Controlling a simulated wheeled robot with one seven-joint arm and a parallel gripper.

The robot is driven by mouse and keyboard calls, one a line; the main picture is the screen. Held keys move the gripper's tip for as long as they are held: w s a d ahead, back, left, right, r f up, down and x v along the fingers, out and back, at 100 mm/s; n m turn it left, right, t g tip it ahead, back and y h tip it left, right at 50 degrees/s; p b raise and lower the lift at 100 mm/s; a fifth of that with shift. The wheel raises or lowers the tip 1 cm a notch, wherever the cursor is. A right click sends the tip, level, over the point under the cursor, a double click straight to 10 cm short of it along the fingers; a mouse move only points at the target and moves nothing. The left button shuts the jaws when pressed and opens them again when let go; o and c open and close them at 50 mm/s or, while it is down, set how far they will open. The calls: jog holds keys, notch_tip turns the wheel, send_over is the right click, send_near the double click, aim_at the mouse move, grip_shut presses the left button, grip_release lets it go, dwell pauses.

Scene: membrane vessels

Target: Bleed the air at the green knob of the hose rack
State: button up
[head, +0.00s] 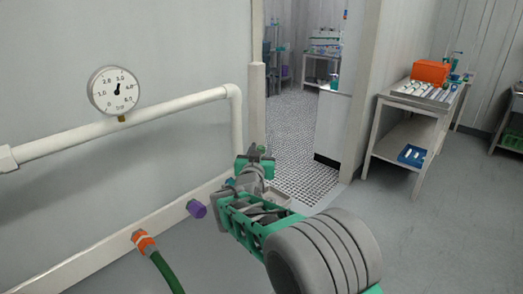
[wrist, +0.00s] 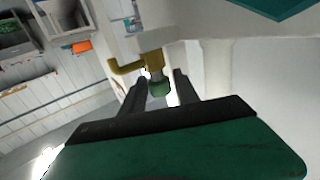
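The green knob (wrist: 159,88) hangs below a brass fitting (wrist: 152,62) in the wrist view. The fitting has a brass side spout pointing left. My gripper (wrist: 160,84) is open, with one dark finger on each side of the knob. Narrow light gaps show beside the knob, so the fingers look apart from it. In the head view my gripper (head: 256,165) is at the right end of the white pipework, near the doorway. There my arm and gripper crowd the view, and I cannot clearly make out the knob.
A round gauge (head: 115,91) stands above the white pipe (head: 120,123). Below are a purple stub (head: 196,209) and a green hose (head: 167,272) with an orange collar (head: 143,241). At right, a bench (head: 384,98) bears an orange box (head: 430,71). The floor between is clear.

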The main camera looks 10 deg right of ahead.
grip_shut()
jog(key=shift+y, duration=0.3)
jog(key=shift+d+n+t+y, duration=0.2)
jog(key=shift+n+t+y, duration=0.1)
jog(key=shift+n+y, duration=0.7)
jog(key=n+y+b, duration=0.1)
jog(key=y, duration=0.1)
jog(key=shift+d+y, duration=0.15)
jog(key=shift+y, duration=0.15)
jog(key=n+y+b, duration=0.4)
jog(key=y+b, duration=0.1)
jog(key=shift+f+y, duration=0.3)
jog(key=shift+f, duration=0.1)
jog(key=y, duration=0.1)
jog(key=n+g+y+b, duration=0.1)
jog(key=n+y+b, duration=0.1)
jog(key=shift+r+g+y, duration=0.25)
jog(key=shift+g+y, duration=0.05)
jog(key=shift+a+r+n+g+y+b, duration=0.1)
jog(key=shift+n+g+y+b, duration=0.15)
jog(key=shift+n+g+y, duration=0.35)
jog(key=shift+a+r+n+g+y+b, duration=0.1)
jog(key=shift+n+g+y+b, duration=0.2)
jog(key=shift+n+y, duration=0.45)
jog(key=shift+a+y, duration=0.1)
jog(key=shift+y, duration=0.25)
